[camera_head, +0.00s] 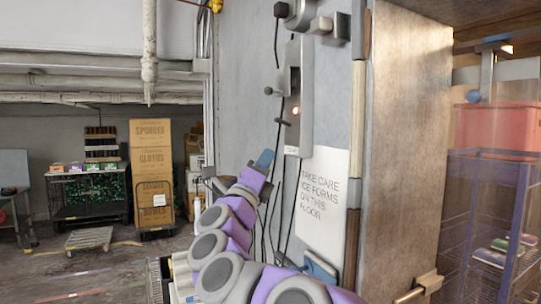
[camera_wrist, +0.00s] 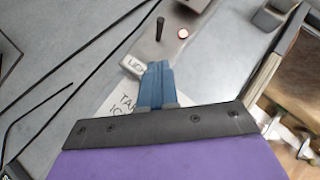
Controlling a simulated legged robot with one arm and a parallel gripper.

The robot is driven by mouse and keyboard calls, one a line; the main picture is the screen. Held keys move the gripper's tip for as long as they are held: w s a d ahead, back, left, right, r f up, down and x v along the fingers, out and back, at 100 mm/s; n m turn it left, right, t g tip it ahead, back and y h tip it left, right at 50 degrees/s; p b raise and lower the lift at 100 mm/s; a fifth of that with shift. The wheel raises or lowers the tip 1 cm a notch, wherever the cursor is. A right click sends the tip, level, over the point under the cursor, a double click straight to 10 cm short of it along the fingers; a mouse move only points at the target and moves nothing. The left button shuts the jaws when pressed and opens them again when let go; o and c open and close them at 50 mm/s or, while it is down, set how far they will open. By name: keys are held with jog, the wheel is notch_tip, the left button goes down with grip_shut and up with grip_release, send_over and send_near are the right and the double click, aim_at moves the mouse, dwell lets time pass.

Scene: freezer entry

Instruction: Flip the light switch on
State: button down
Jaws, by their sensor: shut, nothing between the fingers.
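A grey switch panel (camera_head: 306,75) is fixed on the wall. My gripper (camera_wrist: 157,68) is shut and empty, with blue fingers together. In the head view my gripper (camera_head: 265,158) is below and left of the lever, apart from it.
A white sign (camera_head: 328,195) about ice on the floor hangs below the panel. Black cables (camera_head: 276,150) run down the wall near my gripper. A freezer doorway edge (camera_head: 355,130) stands to the right, with blue wire racks (camera_head: 480,200) beyond. Stacked boxes (camera_head: 152,165) stand at left.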

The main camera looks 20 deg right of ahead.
jog(key=v, duration=0.3)
jog(key=shift+s+f, duration=0.1)
jog(key=shift+s, duration=0.15)
jog(key=shift+a, duration=0.2)
